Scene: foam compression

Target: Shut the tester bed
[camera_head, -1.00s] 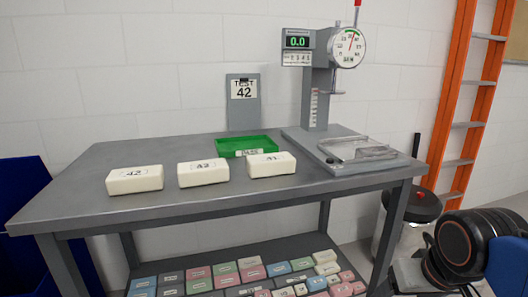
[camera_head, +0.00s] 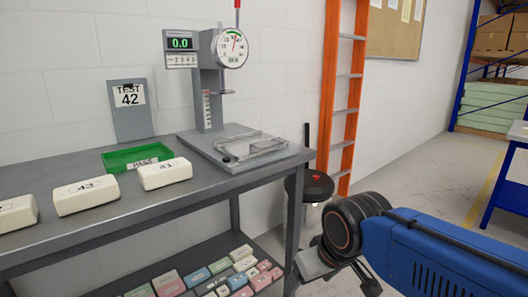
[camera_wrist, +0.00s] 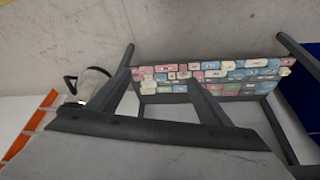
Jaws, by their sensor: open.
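The foam tester (camera_head: 207,90) stands at the back right of the grey table, with a green readout showing 0.0 and a round dial. Its bed (camera_head: 252,146), with a clear raised frame, is on the grey base. A small black knob (camera_head: 227,158) is at the bed's front left. I cannot tell how far out the bed is. My gripper (camera_head: 342,277) is open and empty at the lower middle of the head view, off the table's right end. It is lower than the tabletop and well apart from the tester.
White foam blocks (camera_head: 86,195) and a green tray (camera_head: 137,157) are on the table, left of the tester. The table's lower shelf holds several coloured blocks (camera_wrist: 225,75). A dark-lidded bin (camera_head: 311,187) and an orange ladder (camera_head: 346,90) stand right of the table.

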